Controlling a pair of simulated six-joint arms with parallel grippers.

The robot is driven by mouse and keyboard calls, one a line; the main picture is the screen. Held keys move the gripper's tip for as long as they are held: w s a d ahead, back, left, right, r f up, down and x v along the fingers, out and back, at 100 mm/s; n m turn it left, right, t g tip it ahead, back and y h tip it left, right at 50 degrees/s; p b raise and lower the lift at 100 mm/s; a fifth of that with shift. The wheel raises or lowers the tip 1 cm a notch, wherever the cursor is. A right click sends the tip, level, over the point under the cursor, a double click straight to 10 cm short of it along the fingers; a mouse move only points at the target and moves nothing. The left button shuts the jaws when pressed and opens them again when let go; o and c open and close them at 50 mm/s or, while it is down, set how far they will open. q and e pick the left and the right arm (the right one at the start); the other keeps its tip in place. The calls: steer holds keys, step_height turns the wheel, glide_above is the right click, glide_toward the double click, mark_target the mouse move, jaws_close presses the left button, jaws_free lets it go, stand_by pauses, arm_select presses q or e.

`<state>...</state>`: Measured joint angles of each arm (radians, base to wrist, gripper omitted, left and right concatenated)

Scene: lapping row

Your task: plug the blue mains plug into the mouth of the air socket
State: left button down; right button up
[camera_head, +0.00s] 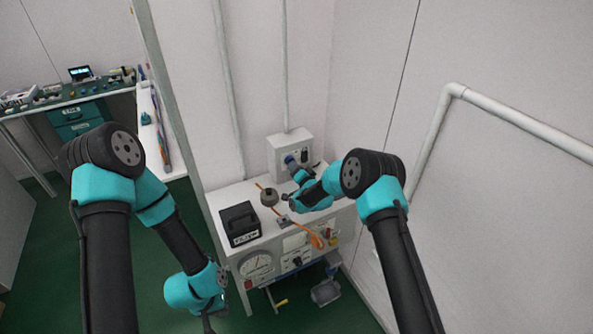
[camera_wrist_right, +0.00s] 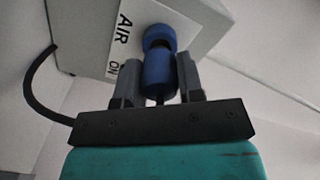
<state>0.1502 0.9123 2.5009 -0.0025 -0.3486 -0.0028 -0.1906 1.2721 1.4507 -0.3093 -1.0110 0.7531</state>
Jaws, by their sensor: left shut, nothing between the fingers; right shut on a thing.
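The white box (camera_head: 291,153) on the wall end of the bench carries the AIR label in the right wrist view (camera_wrist_right: 124,30). The blue air socket (camera_wrist_right: 160,36) sticks out of its face, with a dark mouth. My right gripper (camera_wrist_right: 160,85) is shut on the blue mains plug (camera_wrist_right: 158,76). The plug is lined up close in front of the socket, with a dark part between the two blue bodies. I cannot tell how far it is inside the mouth. In the head view the plug is hard to make out. My left gripper (camera_head: 208,323) is shut and empty, low in front of the bench.
A black box (camera_head: 240,223), a dark round weight-like thing (camera_head: 269,197) and an orange cable (camera_head: 316,240) are on the white bench. Its front has a gauge (camera_head: 256,265) and controls. A green workbench (camera_head: 65,98) stands far left.

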steer(key=shift+x, duration=1.05)
steer(key=o, duration=1)
steer(key=shift+s, duration=0.15)
steer(key=v, duration=1.7)
steer(key=shift+d, duration=0.15)
